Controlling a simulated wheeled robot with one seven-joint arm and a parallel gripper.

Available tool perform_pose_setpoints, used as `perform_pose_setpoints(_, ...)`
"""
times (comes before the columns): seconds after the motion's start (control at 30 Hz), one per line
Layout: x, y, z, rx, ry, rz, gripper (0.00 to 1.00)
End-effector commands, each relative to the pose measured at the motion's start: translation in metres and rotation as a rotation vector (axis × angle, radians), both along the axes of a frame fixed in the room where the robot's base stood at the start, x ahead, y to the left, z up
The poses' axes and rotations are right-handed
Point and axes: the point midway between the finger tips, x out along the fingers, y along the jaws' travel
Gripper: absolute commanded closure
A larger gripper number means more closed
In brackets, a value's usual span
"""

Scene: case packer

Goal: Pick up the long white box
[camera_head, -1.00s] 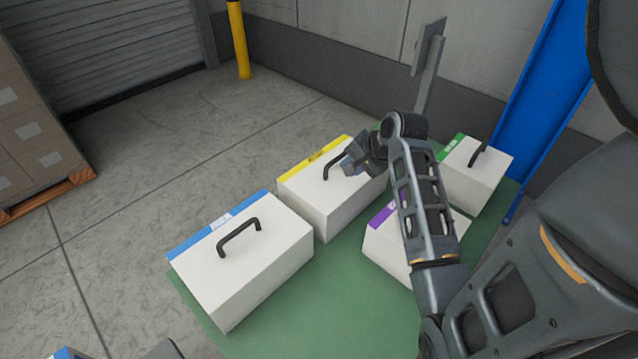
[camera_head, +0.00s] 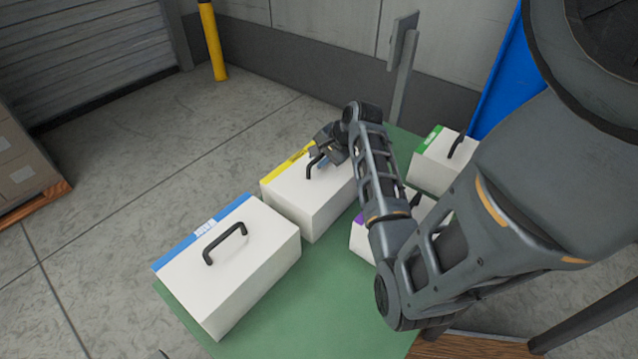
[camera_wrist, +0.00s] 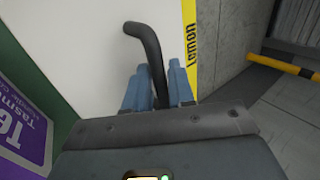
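The task's long white box may be the yellow-striped white box (camera_head: 318,205), which stands on the green surface; several white boxes look alike. The wrist view shows its white top (camera_wrist: 90,45) and yellow "Lemon" strip (camera_wrist: 191,50). My gripper (camera_head: 330,150) is at its black handle (camera_head: 311,170). In the wrist view, the blue fingertips (camera_wrist: 160,88) lie close on both sides of the handle (camera_wrist: 148,42), with hardly any gap. The gripper looks shut on it. The box looks to rest on the surface. My gripper hides part of the handle.
A blue-striped white box (camera_head: 245,275) stands close at the left. A purple-striped box (camera_head: 362,240), partly behind my arm, and a green-striped box (camera_head: 435,168) stand at the right. The green surface (camera_head: 300,325) is clear in front. A yellow post (camera_head: 213,45) stands behind.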

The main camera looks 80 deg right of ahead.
Motion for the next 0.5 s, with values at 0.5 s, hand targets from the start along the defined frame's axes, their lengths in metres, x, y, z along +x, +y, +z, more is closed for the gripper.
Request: perform_pose_setpoints(0.5, 0.0009, -0.0004, -0.0024, 0.000, 0.001, 0.000, 1.00)
